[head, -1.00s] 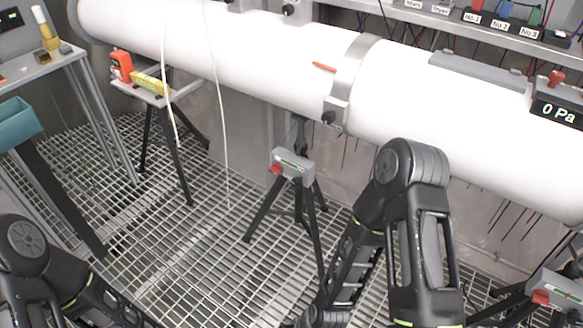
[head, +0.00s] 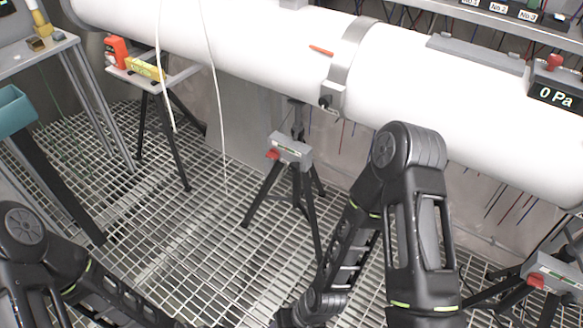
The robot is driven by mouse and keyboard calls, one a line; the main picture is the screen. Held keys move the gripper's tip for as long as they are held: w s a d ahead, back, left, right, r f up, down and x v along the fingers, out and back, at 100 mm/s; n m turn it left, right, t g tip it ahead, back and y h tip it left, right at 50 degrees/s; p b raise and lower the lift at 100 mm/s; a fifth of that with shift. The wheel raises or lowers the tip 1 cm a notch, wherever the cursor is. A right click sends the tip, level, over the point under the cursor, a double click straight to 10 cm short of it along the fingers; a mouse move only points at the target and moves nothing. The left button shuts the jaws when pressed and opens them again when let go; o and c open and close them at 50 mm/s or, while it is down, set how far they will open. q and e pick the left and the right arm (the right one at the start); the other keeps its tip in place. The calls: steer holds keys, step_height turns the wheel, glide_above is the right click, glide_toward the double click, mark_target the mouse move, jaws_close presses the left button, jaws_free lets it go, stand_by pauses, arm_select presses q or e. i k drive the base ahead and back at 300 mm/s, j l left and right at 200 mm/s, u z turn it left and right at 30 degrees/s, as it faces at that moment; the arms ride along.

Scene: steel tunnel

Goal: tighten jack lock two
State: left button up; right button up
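Two grey jack heads on black tripods stand below the large white pipe (head: 240,50). The middle jack (head: 291,148) has a red lock knob (head: 273,154) on its left side. The right jack (head: 556,273) has a red lock knob (head: 536,281) on its left side, near the right edge. I cannot tell from any marking which lock is number two. My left arm enters at the lower left and my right arm bends down between the two jacks. Both grippers lie below the picture's bottom edge, so their fingers are hidden.
A small stand at the left holds an orange tool (head: 117,51) and a yellow block (head: 146,67). A teal bin (head: 13,111) and a metal table (head: 40,55) are further left. A display (head: 556,96) on the pipe reads 0 Pa. Thin white cords hang before the pipe.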

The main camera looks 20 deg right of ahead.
mark_target(536, 279)
steer(key=z, duration=2.65)
